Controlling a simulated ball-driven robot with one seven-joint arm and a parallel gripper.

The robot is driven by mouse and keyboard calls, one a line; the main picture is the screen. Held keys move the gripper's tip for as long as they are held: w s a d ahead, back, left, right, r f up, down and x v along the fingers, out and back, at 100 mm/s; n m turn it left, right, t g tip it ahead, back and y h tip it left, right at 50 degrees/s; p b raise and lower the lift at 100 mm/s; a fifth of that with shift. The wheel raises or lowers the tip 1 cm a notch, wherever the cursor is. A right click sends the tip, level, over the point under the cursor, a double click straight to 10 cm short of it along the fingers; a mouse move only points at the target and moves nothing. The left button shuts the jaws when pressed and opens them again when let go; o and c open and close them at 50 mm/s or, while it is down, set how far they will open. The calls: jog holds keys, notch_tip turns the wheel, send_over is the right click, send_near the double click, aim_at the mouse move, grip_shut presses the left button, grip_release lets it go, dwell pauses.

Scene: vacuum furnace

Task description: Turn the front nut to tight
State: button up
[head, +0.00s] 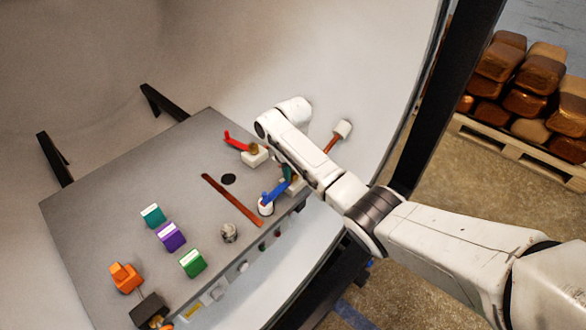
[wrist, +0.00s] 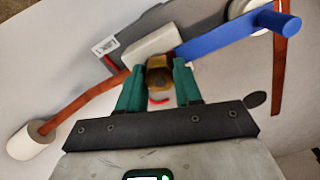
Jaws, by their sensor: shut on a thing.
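A brass-coloured nut (wrist: 158,76) sits between the two teal fingers of my gripper (wrist: 158,88) in the wrist view. My gripper is shut on it, beside a white block (wrist: 152,46). In the head view my gripper (head: 288,174) is at the right edge of the grey plate (head: 115,180), and the arm hides most of the held nut. Another brass nut (head: 253,148) sits on a white block farther back, with a red handle (head: 236,142) beside it. The nut's tightness cannot be read.
A blue lever (head: 275,192) stands close to my gripper; it also shows in the wrist view (wrist: 240,36). A red-brown rod with a white end (head: 342,129) lies behind the arm. Teal (head: 153,215), purple (head: 171,237) and green (head: 193,264) blocks stand at the plate's front left.

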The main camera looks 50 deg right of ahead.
aim_at(293, 171)
jog(key=shift+s+f+m, duration=0.1)
jog(key=shift+f+m, duration=0.05)
jog(key=shift+m, duration=0.95)
jog(key=o, duration=1)
jog(key=shift+o, duration=0.2)
notch_tip(293, 171, up, 11)
jog(key=b, duration=0.1)
jog(key=shift+b, duration=0.3)
